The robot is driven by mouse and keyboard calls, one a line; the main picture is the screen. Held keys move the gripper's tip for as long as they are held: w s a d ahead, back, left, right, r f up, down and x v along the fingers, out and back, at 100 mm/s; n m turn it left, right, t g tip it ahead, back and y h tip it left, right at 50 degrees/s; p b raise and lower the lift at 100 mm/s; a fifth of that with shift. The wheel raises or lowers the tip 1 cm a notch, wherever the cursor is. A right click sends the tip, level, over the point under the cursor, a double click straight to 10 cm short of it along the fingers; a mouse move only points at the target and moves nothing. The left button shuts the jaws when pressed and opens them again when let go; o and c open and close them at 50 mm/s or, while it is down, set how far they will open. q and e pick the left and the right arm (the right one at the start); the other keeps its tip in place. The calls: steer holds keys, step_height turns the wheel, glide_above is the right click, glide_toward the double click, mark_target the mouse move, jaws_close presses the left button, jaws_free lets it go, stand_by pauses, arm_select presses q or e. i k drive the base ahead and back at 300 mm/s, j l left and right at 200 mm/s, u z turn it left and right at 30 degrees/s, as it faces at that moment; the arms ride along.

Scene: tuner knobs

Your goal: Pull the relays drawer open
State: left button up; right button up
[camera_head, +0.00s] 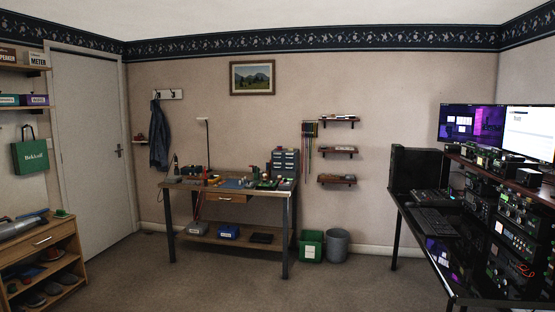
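A small blue-grey cabinet of drawers (285,162) stands at the back right of the workbench (184,241) across the room. Its drawers look shut, and their labels are too small to read, so I cannot tell which is the relays drawer. A wooden drawer (225,198) sits under the workbench top and looks shut. Neither of my grippers shows in this view.
Carpet (240,285) is clear in front of the workbench. A green bin (311,246) and a grey bin (338,245) stand at its right. A black desk (440,275) with radios and monitors fills the right side. A wooden shoe cabinet (41,241) stands at left.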

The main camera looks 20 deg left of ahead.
mark_target(276, 156)
steer(key=i+j+u, duration=0.2)
steer(key=i, duration=0.25)
steer(key=i+u, duration=0.2)
steer(key=i, duration=0.25)
steer(key=i+u, duration=0.15)
steer(key=i, duration=2.5)
